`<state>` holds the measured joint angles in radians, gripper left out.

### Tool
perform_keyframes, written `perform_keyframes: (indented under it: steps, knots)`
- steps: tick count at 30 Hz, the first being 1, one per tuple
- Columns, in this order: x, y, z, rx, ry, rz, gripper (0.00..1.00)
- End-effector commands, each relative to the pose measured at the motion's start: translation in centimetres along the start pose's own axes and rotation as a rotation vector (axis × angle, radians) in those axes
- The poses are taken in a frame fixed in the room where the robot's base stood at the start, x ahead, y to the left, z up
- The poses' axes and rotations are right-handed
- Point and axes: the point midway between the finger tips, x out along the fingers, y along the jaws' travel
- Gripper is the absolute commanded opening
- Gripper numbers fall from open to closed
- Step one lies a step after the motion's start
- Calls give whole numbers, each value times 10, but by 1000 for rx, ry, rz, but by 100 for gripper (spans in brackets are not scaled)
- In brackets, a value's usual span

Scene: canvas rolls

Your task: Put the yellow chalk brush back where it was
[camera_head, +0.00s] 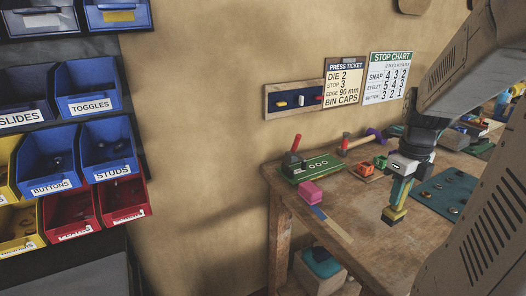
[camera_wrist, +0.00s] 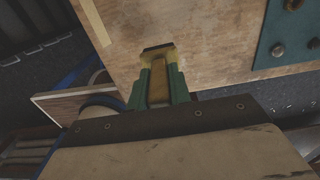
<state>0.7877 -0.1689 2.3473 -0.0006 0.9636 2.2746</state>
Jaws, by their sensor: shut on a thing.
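My gripper (camera_head: 400,190) has green fingers and is shut on the yellow chalk brush (camera_head: 394,214). The brush hangs below the fingertips, over the front part of the wooden workbench (camera_head: 345,215). In the wrist view the brush (camera_wrist: 158,62) sits between the two green fingers, with a dark band at its far end. The gripper (camera_wrist: 160,85) partly hides its sides. The brush looks apart from the bench top, but I cannot tell the exact gap.
A pink block (camera_head: 311,193) and a green board with a red-handled tool (camera_head: 312,165) stand at the bench's left. A teal mat (camera_head: 450,192) with round pieces lies right. A wall rack (camera_head: 294,100) holds small pieces. Labelled bins (camera_head: 108,145) are far left. Bare wood lies between.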

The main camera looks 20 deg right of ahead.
Motion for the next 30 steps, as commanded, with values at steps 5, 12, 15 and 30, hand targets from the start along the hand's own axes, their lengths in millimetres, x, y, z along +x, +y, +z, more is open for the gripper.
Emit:
perform_keyframes:
  steps: [5,12,15,30]
  knots:
    - [6,-36,33,1,2,2,0]
    - [9,-64,60,2,1,1,0]
    - [10,-68,63,2,0,0,0]
    - [44,-67,63,1,0,0,0]
